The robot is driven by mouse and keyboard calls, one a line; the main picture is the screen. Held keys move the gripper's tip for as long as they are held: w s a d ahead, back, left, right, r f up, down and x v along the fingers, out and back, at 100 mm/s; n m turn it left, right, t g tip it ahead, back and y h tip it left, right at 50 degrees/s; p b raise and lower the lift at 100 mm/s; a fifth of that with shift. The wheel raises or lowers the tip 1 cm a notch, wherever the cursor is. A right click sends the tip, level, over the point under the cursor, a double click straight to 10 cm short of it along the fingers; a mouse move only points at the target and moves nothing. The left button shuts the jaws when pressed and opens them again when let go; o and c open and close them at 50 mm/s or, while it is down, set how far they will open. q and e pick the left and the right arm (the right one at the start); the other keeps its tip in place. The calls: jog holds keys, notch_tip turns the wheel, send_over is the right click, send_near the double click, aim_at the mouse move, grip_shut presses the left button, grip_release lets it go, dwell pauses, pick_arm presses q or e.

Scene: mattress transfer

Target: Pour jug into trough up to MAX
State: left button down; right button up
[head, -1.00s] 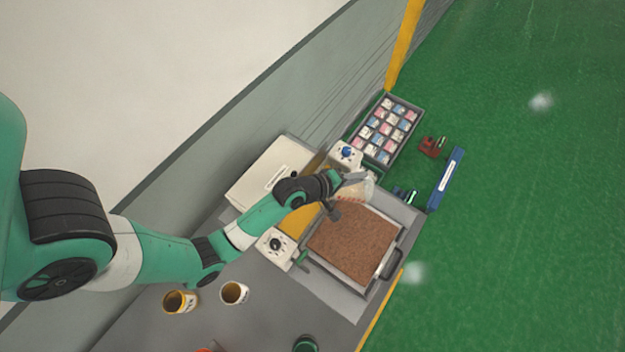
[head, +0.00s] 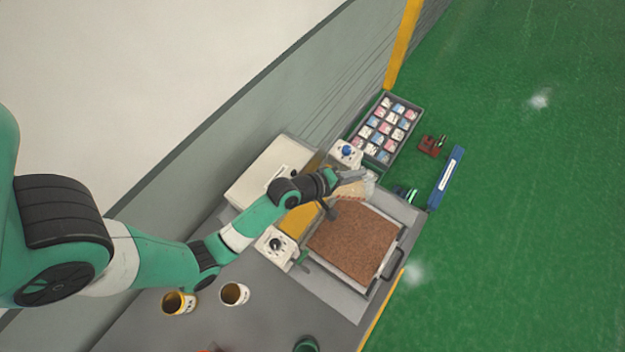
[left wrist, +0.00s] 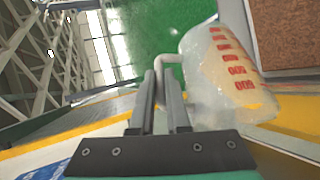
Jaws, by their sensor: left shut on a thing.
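My left gripper (head: 345,178) is shut on the handle of a clear jug (head: 360,189) near the upper corner of the brown-filled tray. In the left wrist view, the two fingers (left wrist: 166,98) close on the jug's handle. The jug (left wrist: 222,92) is tilted there, with red graduation marks and a pale content inside. I cannot tell whether anything flows out. I cannot make out the trough or a MAX mark for certain. My right gripper is not in view.
A tray with a brown textured surface (head: 352,243) lies beside the jug. A grey crate of small packets (head: 416,112) stands behind. A blue bar (head: 446,178) lies to the right.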

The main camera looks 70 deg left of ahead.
pick_arm(q)
jog(key=shift+s+a+r+b, duration=0.1)
jog(key=shift+s+r+b, duration=0.1)
jog(key=shift+b, duration=0.1)
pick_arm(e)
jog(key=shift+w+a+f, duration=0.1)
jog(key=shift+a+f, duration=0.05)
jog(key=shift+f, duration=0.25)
